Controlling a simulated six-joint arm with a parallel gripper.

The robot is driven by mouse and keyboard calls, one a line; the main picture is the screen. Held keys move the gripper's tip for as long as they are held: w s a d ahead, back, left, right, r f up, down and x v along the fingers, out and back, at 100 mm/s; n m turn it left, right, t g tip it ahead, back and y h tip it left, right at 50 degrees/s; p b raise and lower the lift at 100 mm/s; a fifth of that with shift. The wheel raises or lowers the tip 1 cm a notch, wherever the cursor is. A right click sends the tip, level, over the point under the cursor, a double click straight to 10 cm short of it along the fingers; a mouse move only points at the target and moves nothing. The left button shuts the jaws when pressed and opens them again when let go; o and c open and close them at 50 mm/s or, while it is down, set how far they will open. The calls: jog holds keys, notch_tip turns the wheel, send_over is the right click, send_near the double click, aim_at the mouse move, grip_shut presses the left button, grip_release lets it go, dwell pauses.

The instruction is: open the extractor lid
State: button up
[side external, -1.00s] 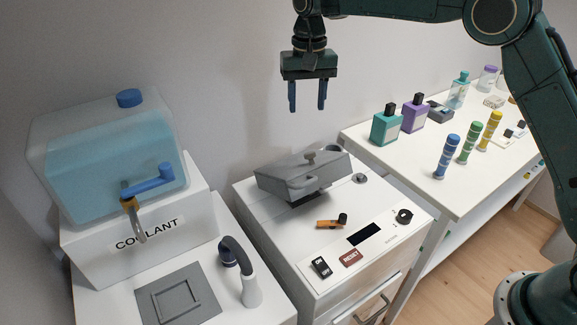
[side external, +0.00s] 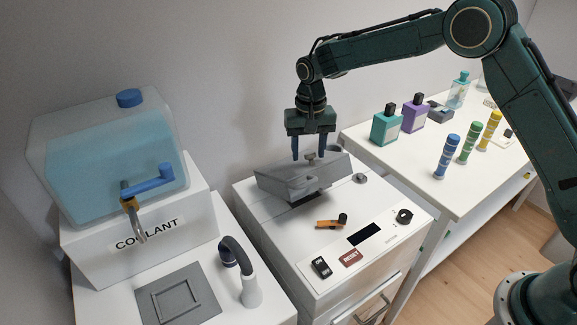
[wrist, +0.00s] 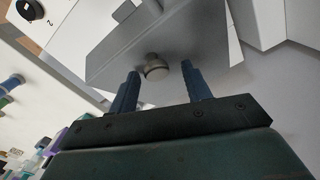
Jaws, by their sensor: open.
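The grey extractor lid (side external: 285,178) lies on top of the white cabinet, with a small round knob (side external: 310,157) on its upper face. My gripper (side external: 309,157) is above the lid, pointing down, its two blue fingers open on either side of the knob. In the wrist view, the lid (wrist: 200,40) fills the upper middle and the knob (wrist: 155,67) shows between the open fingertips of my gripper (wrist: 162,80). Whether the fingers touch the knob cannot be told.
The white cabinet (side external: 275,238) carries an orange-and-black lever (side external: 330,222), a red button (side external: 350,258) and a black switch (side external: 321,267). A coolant tank (side external: 100,160) stands at left. Bottles, such as a teal one (side external: 386,128), stand on the right table.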

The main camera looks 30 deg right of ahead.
aim_at(315, 165)
jog(key=s+f, duration=0.1)
jog(key=f, duration=0.1)
jog(key=s+f, duration=0.2)
jog(key=shift+f, duration=0.1)
jog(key=shift+s+f, duration=0.35)
jog(key=shift+f, duration=0.45)
jog(key=shift+c, duration=0.2)
